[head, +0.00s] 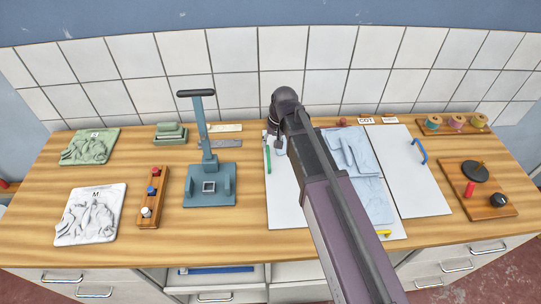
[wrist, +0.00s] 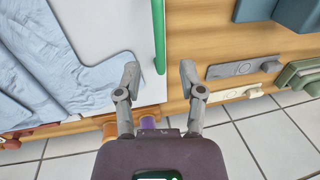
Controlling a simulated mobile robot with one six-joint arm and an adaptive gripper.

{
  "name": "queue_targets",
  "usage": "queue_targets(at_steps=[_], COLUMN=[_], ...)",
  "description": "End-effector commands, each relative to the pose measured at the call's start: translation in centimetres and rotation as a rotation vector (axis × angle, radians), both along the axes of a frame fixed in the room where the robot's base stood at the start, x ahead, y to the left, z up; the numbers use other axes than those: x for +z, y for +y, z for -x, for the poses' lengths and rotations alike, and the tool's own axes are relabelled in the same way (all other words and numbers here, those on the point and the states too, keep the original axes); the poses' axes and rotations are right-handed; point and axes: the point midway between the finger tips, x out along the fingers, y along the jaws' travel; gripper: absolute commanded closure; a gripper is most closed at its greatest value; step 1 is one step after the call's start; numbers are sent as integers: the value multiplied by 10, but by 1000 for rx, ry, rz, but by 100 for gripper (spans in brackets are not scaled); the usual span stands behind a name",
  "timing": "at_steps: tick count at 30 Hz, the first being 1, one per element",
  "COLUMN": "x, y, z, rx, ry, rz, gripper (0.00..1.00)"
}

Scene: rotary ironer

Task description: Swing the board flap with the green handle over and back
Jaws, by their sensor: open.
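The green handle (head: 267,158) runs along the left edge of a white board flap (head: 286,208) that lies flat on the bench. In the wrist view the green handle (wrist: 159,35) stands out along the edge of the white board (wrist: 100,25). My gripper (wrist: 160,76) is open and empty, its two fingertips on either side of the handle's near end. I cannot tell whether they touch it. In the head view my arm hides most of the gripper and part of the flap. A folded light blue cloth (head: 362,165) lies right of the arm.
A white flap with a blue handle (head: 418,150) lies to the right, and a yellow handle (head: 383,233) is at the front. A blue-grey press (head: 208,185) stands to the left. Grey (wrist: 243,68) and cream (wrist: 235,93) plates lie near the gripper. A tiled wall stands behind.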

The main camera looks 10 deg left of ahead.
Motion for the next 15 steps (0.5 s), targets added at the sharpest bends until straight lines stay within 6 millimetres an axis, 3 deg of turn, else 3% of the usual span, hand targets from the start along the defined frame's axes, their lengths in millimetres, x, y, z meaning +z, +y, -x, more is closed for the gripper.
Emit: queue_targets(at_steps=[6, 15], x=[-21, -38], y=[3, 6], z=[1, 1], rx=[0, -1], ry=[0, 0], rz=[0, 0], gripper=[49, 49])
